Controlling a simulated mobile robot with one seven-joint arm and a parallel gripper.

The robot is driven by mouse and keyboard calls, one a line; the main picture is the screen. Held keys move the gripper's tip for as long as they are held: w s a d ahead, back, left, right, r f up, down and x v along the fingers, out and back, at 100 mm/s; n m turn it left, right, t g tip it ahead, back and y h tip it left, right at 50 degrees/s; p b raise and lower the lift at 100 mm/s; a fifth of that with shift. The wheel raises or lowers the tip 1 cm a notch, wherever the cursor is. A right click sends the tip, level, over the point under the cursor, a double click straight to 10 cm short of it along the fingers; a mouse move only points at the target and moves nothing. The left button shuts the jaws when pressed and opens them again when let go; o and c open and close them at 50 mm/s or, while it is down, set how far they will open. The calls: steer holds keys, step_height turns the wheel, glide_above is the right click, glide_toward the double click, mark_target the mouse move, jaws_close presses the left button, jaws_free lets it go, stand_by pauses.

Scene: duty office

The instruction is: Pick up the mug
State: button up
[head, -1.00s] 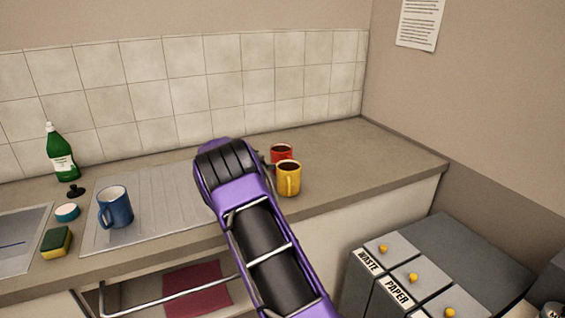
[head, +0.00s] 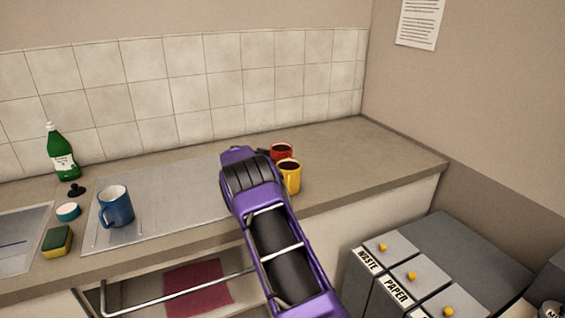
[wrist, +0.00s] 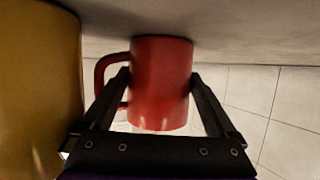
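Three mugs stand on the worktop. The red mug (head: 281,151) is at the back, partly hidden by the yellow mug (head: 290,178); both hold a dark drink. The blue mug (head: 115,207) stands on the drainer at the left. My gripper (wrist: 160,76) is mostly hidden behind my arm in the head view. In the wrist view its fingers are apart, one on each side of the red mug (wrist: 161,85), the left finger by its handle. I cannot tell whether they touch it. The yellow mug (wrist: 38,70) is close at the left there.
A green bottle (head: 61,155), a sponge (head: 57,242), a small blue-and-white pot (head: 67,211) and a black plug (head: 76,190) are near the sink (head: 20,240). The tiled wall (head: 190,80) is behind. The worktop (head: 365,155) is clear to the right. Labelled bins (head: 440,250) stand at the lower right.

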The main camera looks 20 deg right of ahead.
steer(key=shift+r, duration=0.1)
steer(key=c, duration=0.6)
step_height(320, 180, up, 10)
steer(key=shift+r, duration=0.1)
stand_by(0.5)
